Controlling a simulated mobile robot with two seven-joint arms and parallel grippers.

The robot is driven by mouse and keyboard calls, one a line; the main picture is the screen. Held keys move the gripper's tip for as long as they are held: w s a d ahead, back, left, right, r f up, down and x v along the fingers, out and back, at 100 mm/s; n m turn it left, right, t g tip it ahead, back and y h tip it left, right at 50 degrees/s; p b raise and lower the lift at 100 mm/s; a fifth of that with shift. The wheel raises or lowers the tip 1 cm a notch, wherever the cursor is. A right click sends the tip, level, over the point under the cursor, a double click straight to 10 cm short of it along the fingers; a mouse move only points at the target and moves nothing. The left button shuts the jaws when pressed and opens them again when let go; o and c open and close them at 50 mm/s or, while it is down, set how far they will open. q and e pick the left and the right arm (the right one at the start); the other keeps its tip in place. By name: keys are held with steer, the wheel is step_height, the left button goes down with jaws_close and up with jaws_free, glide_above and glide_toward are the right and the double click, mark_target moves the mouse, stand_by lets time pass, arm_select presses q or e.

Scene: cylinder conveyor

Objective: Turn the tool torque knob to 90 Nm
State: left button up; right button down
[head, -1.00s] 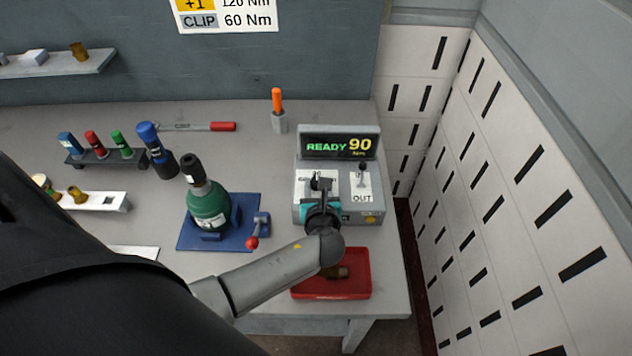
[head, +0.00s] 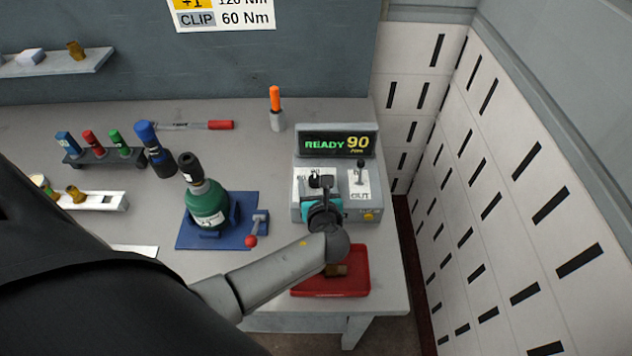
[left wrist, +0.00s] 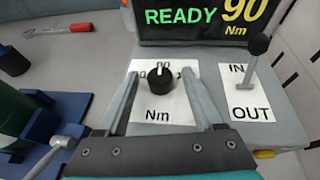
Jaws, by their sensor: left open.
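The torque knob (left wrist: 161,80) is black and round with a white pointer line, on a white dial plate (left wrist: 176,115) marked Nm. In the left wrist view its pointer is up toward the 90 mark. The display (head: 338,144) on the grey control box (head: 365,215) reads READY 90 Nm. My left gripper (left wrist: 165,98) is open, its two fingers apart on either side of the knob and not touching it in that view. My right gripper is not in view.
A lever (left wrist: 254,60) marked IN and OUT stands right of the dial. A red tray (head: 352,285) lies below my left wrist. A green tool (head: 206,200) stands in a blue holder (head: 185,237) to the left. A white wall is at the right.

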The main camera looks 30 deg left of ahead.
arm_select(q)
steer(key=p+v, duration=0.1)
steer(key=v, duration=1.4)
steer(key=shift+r, duration=0.15)
